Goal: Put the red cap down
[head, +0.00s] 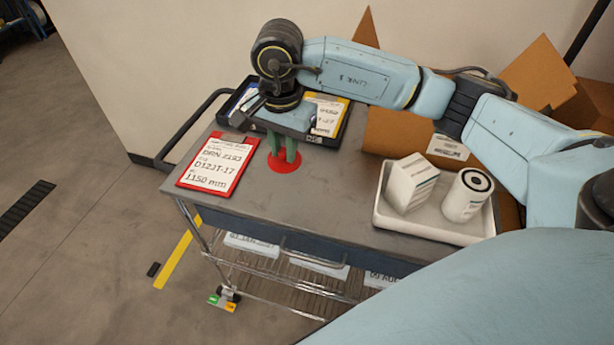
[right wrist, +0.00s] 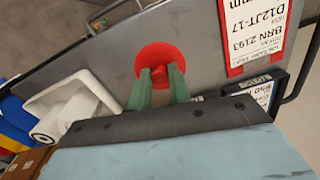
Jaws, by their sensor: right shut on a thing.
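The red cap (head: 285,164) is a round red disc with a small knob. It is at or just above the grey cart top, and I cannot tell whether it touches. My right gripper (head: 284,153) points down over it, its green fingers shut on the cap's knob. In the right wrist view the cap (right wrist: 153,58) spreads beyond the fingertips (right wrist: 161,80), with the knob between them. My left gripper is not in view.
A red-bordered label card (head: 217,165) lies left of the cap. A dark tray (head: 332,137) with a yellow-edged card is behind it. A white tray (head: 420,228) holding a white box (head: 408,182) and a filter canister (head: 466,195) stands right. Cart top between is clear.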

